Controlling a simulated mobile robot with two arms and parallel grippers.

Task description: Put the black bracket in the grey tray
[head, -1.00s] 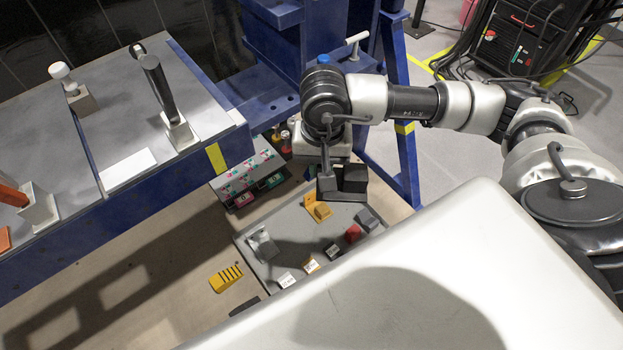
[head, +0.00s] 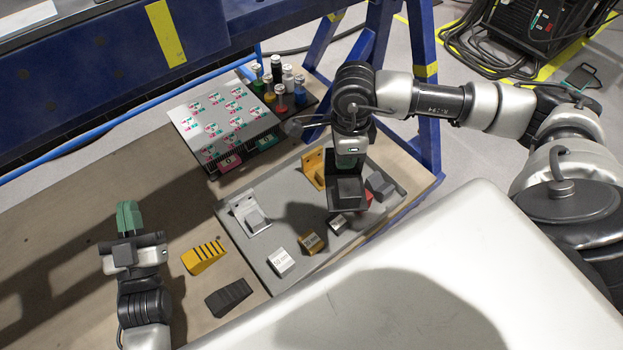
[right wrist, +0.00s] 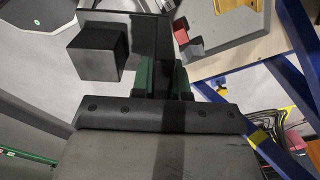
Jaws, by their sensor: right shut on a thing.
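The black bracket (head: 347,192), a flat plate with a block on it, hangs from my right gripper (head: 349,160). The gripper is shut on it. In the right wrist view the bracket (right wrist: 98,52) shows beside the green fingers (right wrist: 163,76). The grey tray (head: 262,262) lies on the lower board, and the bracket is above its right part, hiding some of it. The bracket looks raised, but its height is hard to judge. My left gripper (head: 129,216), with green fingers together, is empty, left of the tray.
The tray holds a silver bracket (head: 248,213), a yellow bracket (head: 314,168) and several small blocks. A yellow slotted piece (head: 204,257) and a black wedge (head: 229,297) lie left of it. A box with a patterned top (head: 222,120) and several bottles stand behind.

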